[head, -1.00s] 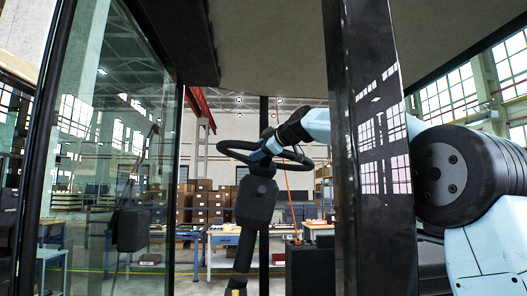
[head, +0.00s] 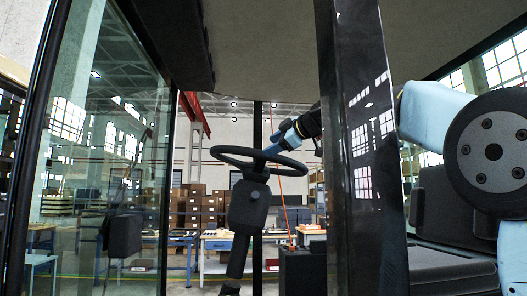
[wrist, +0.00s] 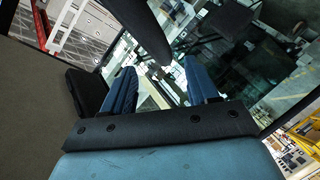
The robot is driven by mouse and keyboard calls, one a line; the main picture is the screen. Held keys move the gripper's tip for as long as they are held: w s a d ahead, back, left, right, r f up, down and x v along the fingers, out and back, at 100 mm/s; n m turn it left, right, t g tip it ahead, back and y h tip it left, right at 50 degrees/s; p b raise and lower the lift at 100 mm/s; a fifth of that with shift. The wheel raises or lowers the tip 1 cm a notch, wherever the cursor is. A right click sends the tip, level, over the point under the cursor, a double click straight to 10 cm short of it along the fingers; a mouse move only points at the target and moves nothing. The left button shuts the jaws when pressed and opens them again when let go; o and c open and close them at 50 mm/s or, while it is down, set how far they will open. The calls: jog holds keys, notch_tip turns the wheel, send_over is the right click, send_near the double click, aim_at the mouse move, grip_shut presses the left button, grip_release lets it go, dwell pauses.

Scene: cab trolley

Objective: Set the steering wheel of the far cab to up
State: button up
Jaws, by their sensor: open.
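The black steering wheel (head: 222,152) stands inside a cab in the middle of the head view, on a leaning column with a dark box (head: 249,207) below the wheel. My gripper (head: 272,147) is at the wheel's far right side, just above the rim; whether it touches cannot be told. In the wrist view my gripper (wrist: 160,85) has its two blue fingers apart, with nothing clearly held between them. A dark curved piece (wrist: 145,28) crosses the top of that view, perhaps the wheel rim. The cab's front pillar (head: 350,150) hides part of my arm.
The cab roof (head: 270,50) is overhead. A black seat (head: 440,265) is at the right. Boxes and workbenches stand far behind.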

jog(key=shift+v, duration=1.9)
jog(key=s+d+f+m+g+h, duration=0.1)
jog(key=s+d+f+m+h, duration=0.3)
jog(key=s+f, duration=0.7)
jog(key=s+d+f+m+g+h, duration=0.2)
jog(key=s+d+f+m, duration=0.7)
jog(key=f, duration=1)
jog(key=s+d+f+m+g+h, duration=0.1)
jog(key=s+d+f+m+h, duration=0.4)
jog(key=s+d+f, duration=0.7)
notch_tip(320, 180, down, 3)
jog(key=s+m, duration=0.2)
jog(key=shift+s+f+g+h, duration=0.2)
jog(key=shift+s+g+h, duration=0.1)
jog(key=shift+s, duration=0.1)
jog(key=shift+c, duration=0.3)
